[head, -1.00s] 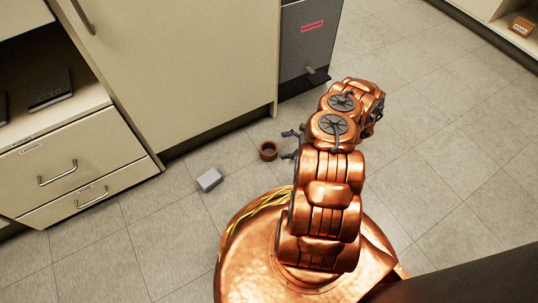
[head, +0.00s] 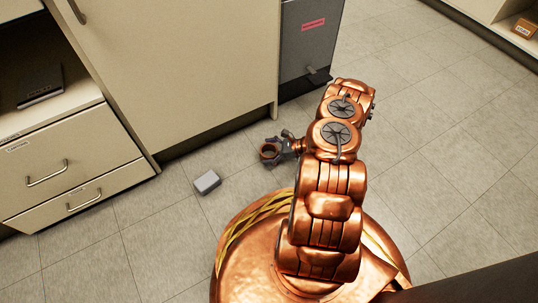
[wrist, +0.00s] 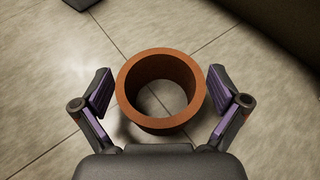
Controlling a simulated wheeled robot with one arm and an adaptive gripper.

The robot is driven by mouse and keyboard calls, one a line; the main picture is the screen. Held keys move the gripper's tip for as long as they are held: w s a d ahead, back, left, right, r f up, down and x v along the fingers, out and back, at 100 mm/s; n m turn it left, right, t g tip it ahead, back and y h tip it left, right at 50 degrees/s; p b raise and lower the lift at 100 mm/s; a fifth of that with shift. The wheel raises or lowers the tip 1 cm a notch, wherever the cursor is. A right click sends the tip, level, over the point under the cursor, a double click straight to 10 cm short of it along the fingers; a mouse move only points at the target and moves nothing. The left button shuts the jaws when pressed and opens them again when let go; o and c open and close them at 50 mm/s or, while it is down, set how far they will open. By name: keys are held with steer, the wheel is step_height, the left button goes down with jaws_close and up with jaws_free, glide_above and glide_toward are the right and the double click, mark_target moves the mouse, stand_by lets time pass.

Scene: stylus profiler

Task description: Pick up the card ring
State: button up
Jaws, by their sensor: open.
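The card ring is a short brown-orange tube. In the wrist view the card ring (wrist: 130,114) stands upright on the tiled floor, its round opening facing the camera. My gripper (wrist: 161,92) is open, with one purple-padded finger on each side of the ring and a gap showing on both sides. In the head view the ring (head: 262,153) is at the end of my gripper (head: 270,150), which reaches left along the floor from my copper arm. Part of the ring is hidden there by the fingers.
A small grey-white box (head: 207,182) lies on the floor left of the ring. A beige cabinet (head: 185,70) with drawers (head: 75,165) stands behind it, and a dark grey unit (head: 305,50) is beside the cabinet. The floor on the right is clear.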

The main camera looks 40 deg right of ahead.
mark_target(267, 146)
steer(key=shift+c, duration=0.2)
steer(key=c, duration=0.9)
steer(key=shift+r, duration=0.1)
steer(key=shift+c, duration=0.2)
steer(key=shift+r+p, duration=0.3)
step_height(267, 146, up, 3)
steer(key=shift+r+p, duration=0.15)
steer(key=shift+p, duration=1.05)
steer(key=s+a+p, duration=0.1)
steer(key=s+a, duration=0.1)
steer(key=s, duration=0.2)
steer(key=s+a+p, duration=0.2)
steer(key=s+a, duration=0.1)
steer(key=s, duration=0.1)
steer(key=s+a+r+p, duration=0.1)
steer(key=s+a+p, duration=0.1)
steer(key=s+a, duration=0.1)
steer(key=shift+s+a, duration=0.2)
steer(key=shift+s, duration=0.5)
steer(key=shift+s+a+p, duration=0.3)
steer(key=shift+s, duration=0.15)
